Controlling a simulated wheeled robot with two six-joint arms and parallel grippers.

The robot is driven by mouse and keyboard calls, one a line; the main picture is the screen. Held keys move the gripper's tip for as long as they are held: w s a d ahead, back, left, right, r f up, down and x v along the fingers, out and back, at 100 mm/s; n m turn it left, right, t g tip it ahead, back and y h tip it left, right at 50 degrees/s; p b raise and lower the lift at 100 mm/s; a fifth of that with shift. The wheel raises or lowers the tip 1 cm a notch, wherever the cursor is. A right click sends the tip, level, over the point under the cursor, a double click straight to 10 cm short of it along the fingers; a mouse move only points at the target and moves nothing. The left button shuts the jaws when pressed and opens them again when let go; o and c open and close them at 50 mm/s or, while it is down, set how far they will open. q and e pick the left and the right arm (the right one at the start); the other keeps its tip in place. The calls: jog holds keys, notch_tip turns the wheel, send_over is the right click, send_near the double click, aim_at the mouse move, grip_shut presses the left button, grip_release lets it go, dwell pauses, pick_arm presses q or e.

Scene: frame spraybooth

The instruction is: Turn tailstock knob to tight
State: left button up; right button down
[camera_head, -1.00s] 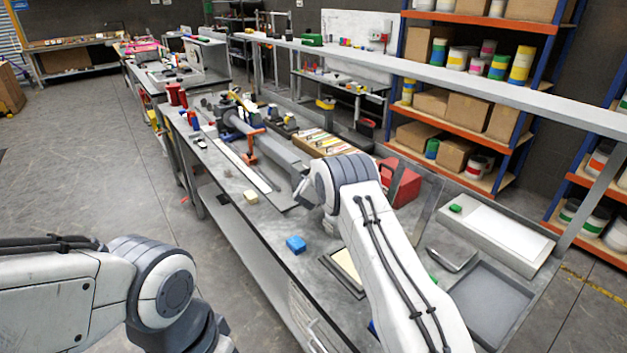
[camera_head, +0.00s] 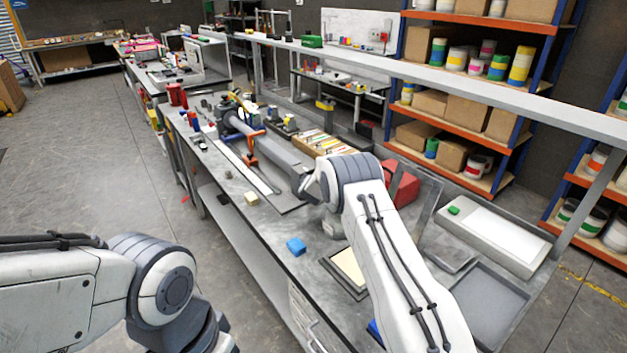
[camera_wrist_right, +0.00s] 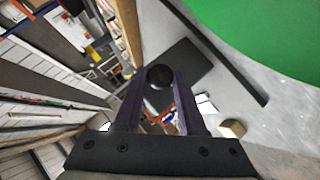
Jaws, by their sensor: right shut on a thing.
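The lathe (camera_head: 270,152), a long grey bar with orange parts, lies along the workbench in the head view. My right arm reaches over its near end and hides my right gripper and the tailstock there. In the right wrist view my right gripper (camera_wrist_right: 160,92) has its two dark fingers on either side of a black round knob (camera_wrist_right: 160,76), and it is shut on it. The knob's marking and turn position cannot be read. My left arm comes in at the lower left of the head view, off the bench; its gripper is out of the picture.
A red box (camera_head: 402,183) stands behind my right arm. A grey rail (camera_head: 450,80) runs above the bench's far side. Floor to the left is clear.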

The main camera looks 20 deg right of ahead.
jog(key=shift+w+d+r+m+g+y+b, duration=0.15)
jog(key=shift+m+g+y+b, duration=0.45)
jog(key=shift+y+b, duration=0.5)
jog(key=shift+d+r+m+g+y+b, duration=0.15)
jog(key=shift+m+g+y+b, duration=0.55)
jog(key=shift+b, duration=0.6)
jog(key=c, duration=0.5)
grip_release()
jog(key=shift+f, duration=0.1)
